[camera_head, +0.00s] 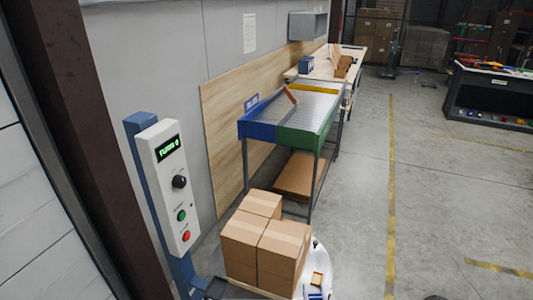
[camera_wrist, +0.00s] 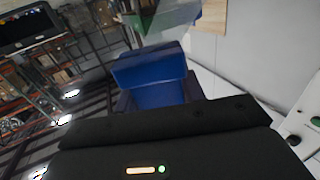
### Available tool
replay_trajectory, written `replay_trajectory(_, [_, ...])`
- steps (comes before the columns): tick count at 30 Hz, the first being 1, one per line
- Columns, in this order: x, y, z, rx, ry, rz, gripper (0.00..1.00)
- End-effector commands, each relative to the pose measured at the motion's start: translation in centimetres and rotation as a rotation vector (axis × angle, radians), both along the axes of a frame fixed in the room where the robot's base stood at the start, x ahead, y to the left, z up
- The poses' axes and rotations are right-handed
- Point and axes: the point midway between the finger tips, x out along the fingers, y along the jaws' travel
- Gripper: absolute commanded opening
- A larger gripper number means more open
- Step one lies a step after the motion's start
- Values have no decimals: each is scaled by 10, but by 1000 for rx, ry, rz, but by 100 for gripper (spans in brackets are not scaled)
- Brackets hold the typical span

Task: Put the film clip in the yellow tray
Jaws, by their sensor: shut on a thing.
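My gripper (camera_wrist: 158,98) is shut on a blue block-like thing, which I take to be the film clip (camera_wrist: 150,68). It sticks out beyond the dark fingers in the wrist view, and its lower part is between them. In the head view a small blue patch shows at the bottom edge by my white arm; I cannot tell if it is the clip. A yellow strip (camera_head: 320,88), perhaps the yellow tray, lies at the far end of the roller table. Its inside is not clear. My gripper is well apart from it.
The roller table (camera_head: 300,104) has a blue front side (camera_head: 257,131) and a green side (camera_head: 302,138). A brown piece (camera_head: 291,95) leans on it. Stacked cartons (camera_head: 265,240) stand in front, beside a control post (camera_head: 172,185). Open floor (camera_head: 430,190) lies to the right.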

Motion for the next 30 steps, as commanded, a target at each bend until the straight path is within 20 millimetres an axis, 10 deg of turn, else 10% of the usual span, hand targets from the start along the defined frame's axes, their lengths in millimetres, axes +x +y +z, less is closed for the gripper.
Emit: replay_trajectory(30, [8,10,-4,-4,-3,61,17])
